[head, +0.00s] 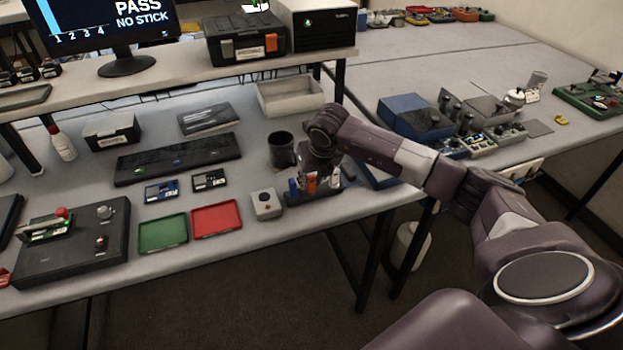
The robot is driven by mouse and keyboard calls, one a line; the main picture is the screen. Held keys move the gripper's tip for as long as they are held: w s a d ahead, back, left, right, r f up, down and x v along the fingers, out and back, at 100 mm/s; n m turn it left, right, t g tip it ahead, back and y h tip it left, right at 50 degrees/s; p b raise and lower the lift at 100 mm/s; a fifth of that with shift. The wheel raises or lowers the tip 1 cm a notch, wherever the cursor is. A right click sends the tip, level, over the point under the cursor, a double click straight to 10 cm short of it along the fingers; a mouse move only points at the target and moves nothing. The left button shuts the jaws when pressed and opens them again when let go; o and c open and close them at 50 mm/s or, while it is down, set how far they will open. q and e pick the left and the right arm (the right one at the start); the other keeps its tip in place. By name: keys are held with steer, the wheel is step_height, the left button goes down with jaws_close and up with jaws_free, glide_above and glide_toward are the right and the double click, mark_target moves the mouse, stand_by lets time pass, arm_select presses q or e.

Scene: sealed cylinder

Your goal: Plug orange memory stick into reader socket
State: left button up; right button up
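A small orange memory stick (311,184) stands upright in a dark rack (318,195) near the table's front edge, with a blue stick (293,187) to its left. My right gripper (317,177) points down right over the rack, at the orange stick. Its fingers are small and dark here, so I cannot tell whether they close on the stick. A long black unit (178,158) with small lights lies behind the trays. It may be the reader; no socket can be made out clearly. My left gripper is out of view.
Green (163,233) and red (216,219) trays lie further left. The monitor (108,32) reads "PASS NO STICK". A black fixture (75,245) fills the front left.

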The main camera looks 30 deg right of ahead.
mark_target(311, 176)
stand_by(0.3)
steer(key=c, duration=0.6)
steer(key=shift+c, duration=0.2)
step_height(311, 176, up, 20)
steer(key=b, duration=0.5)
